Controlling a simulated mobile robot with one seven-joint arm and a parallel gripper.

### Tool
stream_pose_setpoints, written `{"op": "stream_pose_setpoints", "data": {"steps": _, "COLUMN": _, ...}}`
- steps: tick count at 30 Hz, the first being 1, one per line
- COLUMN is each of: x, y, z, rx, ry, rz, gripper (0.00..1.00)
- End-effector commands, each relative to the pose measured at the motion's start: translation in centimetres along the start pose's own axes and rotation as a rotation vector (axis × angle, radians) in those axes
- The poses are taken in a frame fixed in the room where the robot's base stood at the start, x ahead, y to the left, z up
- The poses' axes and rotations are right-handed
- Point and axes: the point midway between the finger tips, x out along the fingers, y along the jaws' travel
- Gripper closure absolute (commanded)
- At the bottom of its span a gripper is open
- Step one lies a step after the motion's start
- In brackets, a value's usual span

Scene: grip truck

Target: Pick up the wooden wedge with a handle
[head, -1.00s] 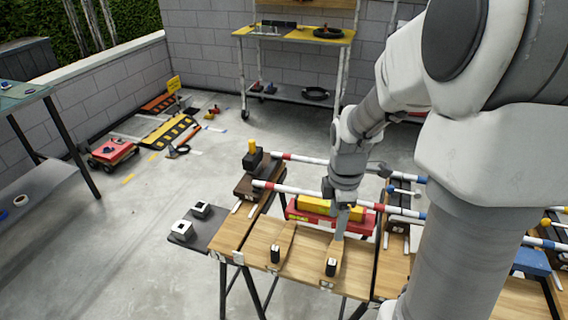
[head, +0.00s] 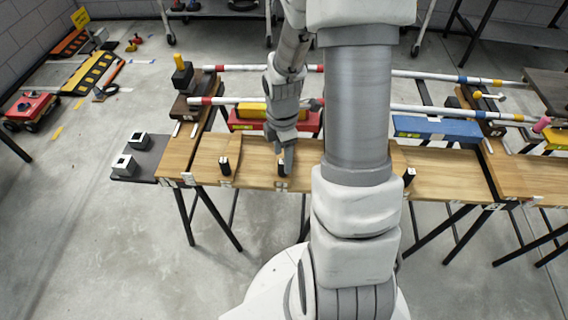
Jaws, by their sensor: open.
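A wooden wedge with a short black upright handle (head: 225,167) lies on the left part of the wooden table. A second such handle (head: 282,170) stands near the table's front edge, just below my gripper in the picture; its wedge is largely hidden. My gripper (head: 286,153) points down over that second wedge, with its fingers close behind or over the handle. It is open, and contact with the wedge cannot be made out. Another black handle (head: 409,176) shows just right of my arm.
Red-white-blue poles (head: 450,111) run across behind the table. A red case with a yellow block (head: 262,112) lies behind my gripper, a blue case (head: 437,128) to the right. A dark plate with two grey blocks (head: 140,165) adjoins the table's left end. My arm hides the table's middle.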

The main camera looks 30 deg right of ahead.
Motion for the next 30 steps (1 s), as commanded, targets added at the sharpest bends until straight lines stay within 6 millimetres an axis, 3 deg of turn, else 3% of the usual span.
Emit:
{"op": "stream_pose_setpoints", "data": {"steps": 9, "x": 4.5, "y": 0.3, "z": 0.1, "rx": -0.001, "ry": 0.001, "rz": -0.002, "gripper": 0.3}}
{"op": "stream_pose_setpoints", "data": {"steps": 17, "x": 4.8, "y": 0.3, "z": 0.1, "rx": 0.0, "ry": 0.0, "rz": 0.0, "gripper": 0.3}}
{"op": "stream_pose_setpoints", "data": {"steps": 29, "x": 4.8, "y": 0.3, "z": 0.1, "rx": 0.0, "ry": 0.0, "rz": 0.0, "gripper": 0.99}}
{"op": "stream_pose_setpoints", "data": {"steps": 30, "x": 4.8, "y": 0.3, "z": 0.1, "rx": 0.0, "ry": 0.0, "rz": 0.0, "gripper": 1.0}}
